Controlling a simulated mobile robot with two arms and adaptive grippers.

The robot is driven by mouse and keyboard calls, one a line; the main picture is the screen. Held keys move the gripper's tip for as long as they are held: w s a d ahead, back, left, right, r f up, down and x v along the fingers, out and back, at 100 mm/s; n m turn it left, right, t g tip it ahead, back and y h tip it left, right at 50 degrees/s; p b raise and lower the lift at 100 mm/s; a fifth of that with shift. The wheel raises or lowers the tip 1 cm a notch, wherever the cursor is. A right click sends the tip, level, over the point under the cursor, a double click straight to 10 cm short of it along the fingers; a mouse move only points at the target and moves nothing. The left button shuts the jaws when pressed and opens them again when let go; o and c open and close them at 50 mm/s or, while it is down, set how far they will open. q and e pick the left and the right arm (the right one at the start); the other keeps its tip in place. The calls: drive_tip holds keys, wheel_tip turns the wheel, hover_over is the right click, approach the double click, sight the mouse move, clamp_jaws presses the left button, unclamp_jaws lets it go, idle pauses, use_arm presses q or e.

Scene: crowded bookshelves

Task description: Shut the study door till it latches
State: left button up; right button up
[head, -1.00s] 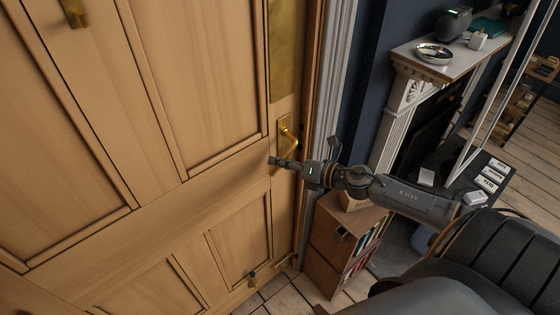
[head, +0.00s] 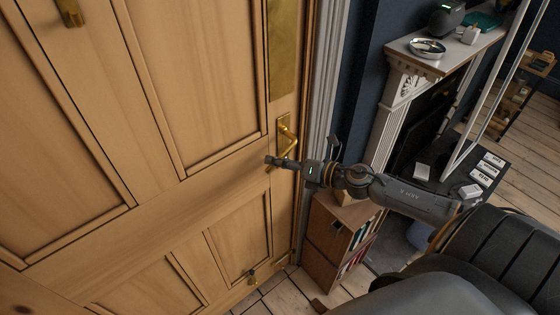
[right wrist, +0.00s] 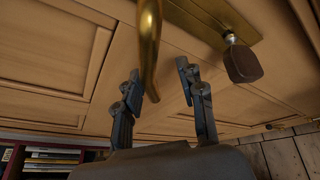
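The study door (head: 200,75) is pale panelled wood and fills the left of the head view. Its right edge lies close beside the white door frame (head: 324,75); I cannot tell whether it is latched. A brass lever handle (head: 285,137) sits near that edge. My right gripper (head: 268,162) is just below the handle, in front of the door. In the right wrist view its two fingers (right wrist: 160,82) are apart, with nothing clearly held. The handle's brass lever (right wrist: 150,45) hangs near the left fingertip; I cannot tell whether they touch. My left gripper is out of view.
A low wooden bookcase (head: 322,240) stands right of the door frame, below my right arm. A white mantelpiece (head: 408,62) holds a metal dish (head: 427,49) and small items. A brass bolt (head: 252,277) is low on the door. Plank floor shows at the far right.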

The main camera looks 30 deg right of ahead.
drive_tip(key=shift+s, duration=0.1)
drive_tip(key=v, duration=1.2)
idle(0.4)
drive_tip(key=s+d+f+m+g+h, duration=0.1)
drive_tip(key=s+d+f+m+h, duration=0.15)
drive_tip(key=f+m, duration=0.4)
drive_tip(key=s+d+f+m+h, duration=0.1)
drive_tip(key=d+f+m+h, duration=0.2)
drive_tip(key=f, duration=0.6)
drive_tip(key=s+d+f+m+g+h, duration=0.1)
drive_tip(key=s+d+f+m+h, duration=0.1)
drive_tip(key=d+f+m, duration=0.45)
drive_tip(key=s+a+f+m+g, duration=0.1)
drive_tip(key=s+a+f+m, duration=0.15)
drive_tip(key=f, duration=0.35)
drive_tip(key=s+a+f+m+g, duration=0.1)
drive_tip(key=s+f, duration=0.2)
drive_tip(key=f, duration=0.3)
drive_tip(key=s+a+f+m+g+y, duration=0.1)
drive_tip(key=s+a+f+m+g, duration=0.7)
drive_tip(key=s+a+f, duration=1.2)
drive_tip(key=shift+s+a+f+m+g+b, duration=0.2)
drive_tip(key=shift+s+a+m+g+b, duration=0.25)
drive_tip(key=shift+s+a+m, duration=0.6)
